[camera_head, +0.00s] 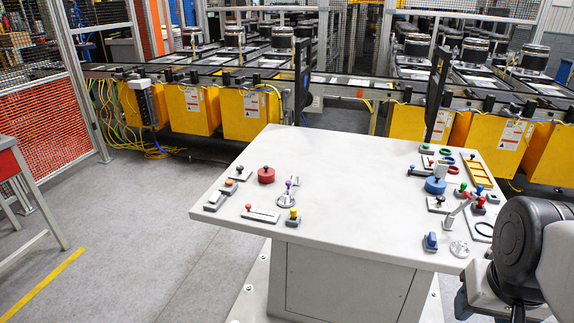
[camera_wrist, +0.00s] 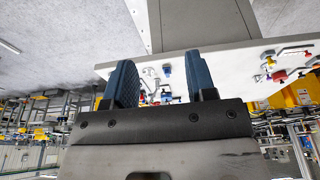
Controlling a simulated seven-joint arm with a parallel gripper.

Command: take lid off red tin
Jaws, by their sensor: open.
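The red tin (camera_head: 266,176) stands upright on the left part of the white table in the head view. It is a short round tin with a small dark knob on top, and its lid appears seated on it. My gripper (camera_wrist: 160,78) is open and empty in the wrist view, with its two dark blue fingers apart. In the head view my arm is at the lower right, beyond the table's right edge and far from the red tin.
Near the tin are a knobbed block (camera_head: 240,174), a purple-knobbed stand (camera_head: 287,198), a red-knobbed plate (camera_head: 261,214) and a yellow-and-black knobbed block (camera_head: 293,218). A blue tin (camera_head: 435,186) and several fixtures crowd the right side. The table's (camera_head: 350,195) middle is clear.

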